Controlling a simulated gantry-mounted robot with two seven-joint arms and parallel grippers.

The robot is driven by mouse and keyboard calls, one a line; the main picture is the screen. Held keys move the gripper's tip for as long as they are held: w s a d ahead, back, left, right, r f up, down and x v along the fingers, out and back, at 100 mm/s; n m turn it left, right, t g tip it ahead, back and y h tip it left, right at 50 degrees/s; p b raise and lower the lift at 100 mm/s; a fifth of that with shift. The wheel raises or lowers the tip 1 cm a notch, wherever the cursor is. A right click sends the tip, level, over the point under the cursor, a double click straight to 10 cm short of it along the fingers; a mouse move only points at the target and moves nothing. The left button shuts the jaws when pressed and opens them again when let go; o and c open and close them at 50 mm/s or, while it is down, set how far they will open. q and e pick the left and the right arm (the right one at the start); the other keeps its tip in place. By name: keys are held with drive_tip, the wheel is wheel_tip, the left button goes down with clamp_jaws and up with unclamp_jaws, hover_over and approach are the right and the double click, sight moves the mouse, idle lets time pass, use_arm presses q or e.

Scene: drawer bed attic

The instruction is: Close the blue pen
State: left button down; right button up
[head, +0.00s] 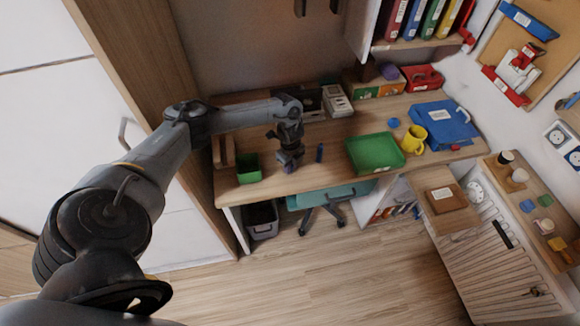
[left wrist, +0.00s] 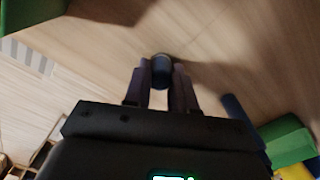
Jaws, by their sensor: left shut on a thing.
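A blue stick-like piece, apparently part of the pen (head: 319,152), stands or leans on the desk to the right of my left gripper, left of the green tray. It also shows as a dark blue bar in the left wrist view (left wrist: 241,114). My left gripper (head: 291,165) is low over the desk, and its fingers (left wrist: 161,82) are shut on a small dark round-ended piece (left wrist: 161,66), apparently the other part of the blue pen. Most of that piece is hidden between the fingers. The two pieces are apart. My right gripper is not in view.
A green tray (head: 364,158) lies right of the blue piece, with a yellow mug (head: 412,138) and a blue box (head: 440,128) beyond. A green box (head: 248,174) stands left of my gripper. A chair (head: 330,194) is tucked under the desk's front edge.

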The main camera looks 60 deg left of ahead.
use_arm(q)
drive_tip(key=shift+r, duration=0.55)
wheel_tip(320, 180, up, 4)
drive_tip(key=shift+d+f+p, duration=0.15)
drive_tip(key=shift+f+p, duration=0.1)
drive_tip(key=shift+p, duration=0.35)
drive_tip(key=w+d+r+p, duration=0.1)
drive_tip(key=d+r+p, duration=0.2)
drive_tip(key=d+r, duration=0.3)
drive_tip(key=d, duration=0.5)
drive_tip(key=shift+d+r, duration=0.15)
drive_tip(key=shift+r, duration=0.05)
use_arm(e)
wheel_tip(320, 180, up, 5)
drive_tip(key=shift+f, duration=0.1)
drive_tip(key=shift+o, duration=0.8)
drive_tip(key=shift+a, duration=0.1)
